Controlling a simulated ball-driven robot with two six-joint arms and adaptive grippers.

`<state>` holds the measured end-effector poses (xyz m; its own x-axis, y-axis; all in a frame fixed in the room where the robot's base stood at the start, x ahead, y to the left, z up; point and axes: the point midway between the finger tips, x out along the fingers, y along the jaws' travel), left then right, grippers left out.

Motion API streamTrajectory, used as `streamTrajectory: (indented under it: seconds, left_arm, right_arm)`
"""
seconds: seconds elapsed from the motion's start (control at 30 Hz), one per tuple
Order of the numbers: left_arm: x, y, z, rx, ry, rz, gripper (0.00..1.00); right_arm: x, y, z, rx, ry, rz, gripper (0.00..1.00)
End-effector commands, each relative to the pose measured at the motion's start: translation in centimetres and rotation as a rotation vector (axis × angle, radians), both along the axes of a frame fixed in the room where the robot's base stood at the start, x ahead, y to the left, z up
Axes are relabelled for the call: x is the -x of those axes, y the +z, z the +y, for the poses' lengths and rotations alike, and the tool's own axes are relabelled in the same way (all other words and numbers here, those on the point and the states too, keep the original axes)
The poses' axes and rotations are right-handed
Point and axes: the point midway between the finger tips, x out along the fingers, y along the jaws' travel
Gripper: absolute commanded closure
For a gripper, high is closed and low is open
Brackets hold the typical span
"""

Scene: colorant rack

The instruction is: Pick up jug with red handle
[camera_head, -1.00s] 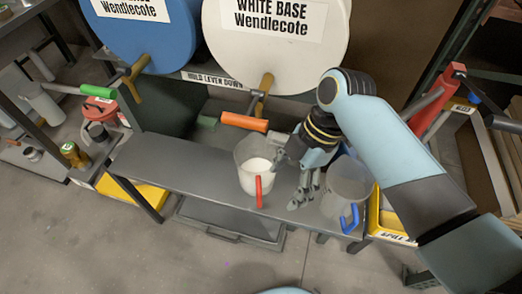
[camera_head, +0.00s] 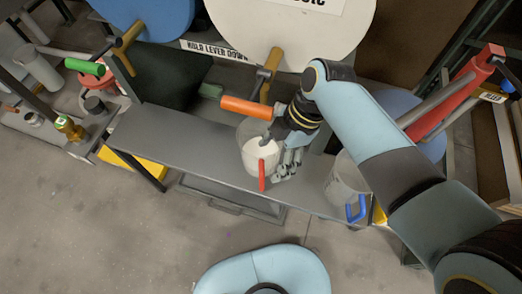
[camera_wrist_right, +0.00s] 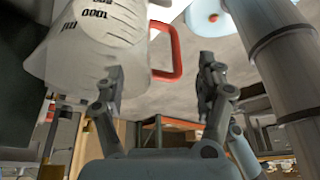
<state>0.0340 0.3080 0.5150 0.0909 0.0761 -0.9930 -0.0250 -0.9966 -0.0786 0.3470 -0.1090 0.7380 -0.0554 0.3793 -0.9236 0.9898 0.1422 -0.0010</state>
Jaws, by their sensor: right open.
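The jug with the red handle (camera_head: 256,153) stands upright on the grey bench, a translucent container with white contents. Its red handle (camera_head: 262,175) faces the front. In the right wrist view the jug (camera_wrist_right: 90,45) fills the upper left, with measuring marks on its side, and its handle (camera_wrist_right: 176,55) shows in the gap between the fingers. My right gripper (camera_head: 279,154) is open at the jug's right side, overlapping it in the head view. The open fingers (camera_wrist_right: 162,78) look empty; I cannot tell whether they touch the jug. My left gripper is out of view.
A jug with a blue handle (camera_head: 345,180) stands on the bench to the right. An orange lever handle (camera_head: 246,107) extends just above the red-handled jug. The grey bench (camera_head: 190,148) is clear to the left. A red tool (camera_head: 450,100) stands at far right.

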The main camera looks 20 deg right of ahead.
Motion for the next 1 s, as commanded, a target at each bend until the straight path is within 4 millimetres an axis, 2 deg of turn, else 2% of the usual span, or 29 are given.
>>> streamTrajectory:
  seconds: [0.13, 0.37, 0.57, 0.93, 1.0]
  left_arm:
    - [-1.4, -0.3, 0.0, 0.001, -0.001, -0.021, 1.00]
    - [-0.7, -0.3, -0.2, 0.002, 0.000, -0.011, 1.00]
    - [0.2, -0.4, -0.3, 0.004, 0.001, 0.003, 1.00]
    - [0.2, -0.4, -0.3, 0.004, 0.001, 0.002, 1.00]
    - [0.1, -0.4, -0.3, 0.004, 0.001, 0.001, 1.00]
  right_arm:
    - [0.0, -1.6, 0.6, 0.000, 0.001, 0.000, 0.27]
    - [0.0, -1.8, 0.7, 0.001, 0.000, -0.002, 0.27]
    - [0.0, -1.8, 0.7, 0.001, 0.000, -0.001, 0.51]
    - [0.1, -1.8, 0.7, 0.001, 0.000, -0.001, 0.99]
    - [0.1, -1.8, 0.7, 0.001, 0.000, -0.001, 1.00]
